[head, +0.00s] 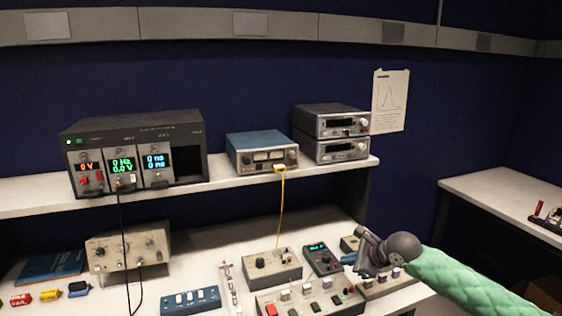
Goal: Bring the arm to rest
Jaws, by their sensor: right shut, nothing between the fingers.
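My right arm, in a green padded sleeve, comes in from the lower right of the head view. My right gripper (350,259) is shut and empty, at the left end of a dark round wrist. It shows above the right part of the bench, beside a dark handheld meter (322,259) with a lit green display. I cannot tell how high above the bench it is. The wrist hides part of the boxes behind and below it. My left gripper is not in view.
Control boxes (272,265) and a switch panel (190,300) crowd the bench. A shelf (40,201) above carries a black instrument rack (190,135), a blue meter (261,152) and two stacked units (331,133). A yellow cable (281,210) hangs down. A side table (500,195) stands right.

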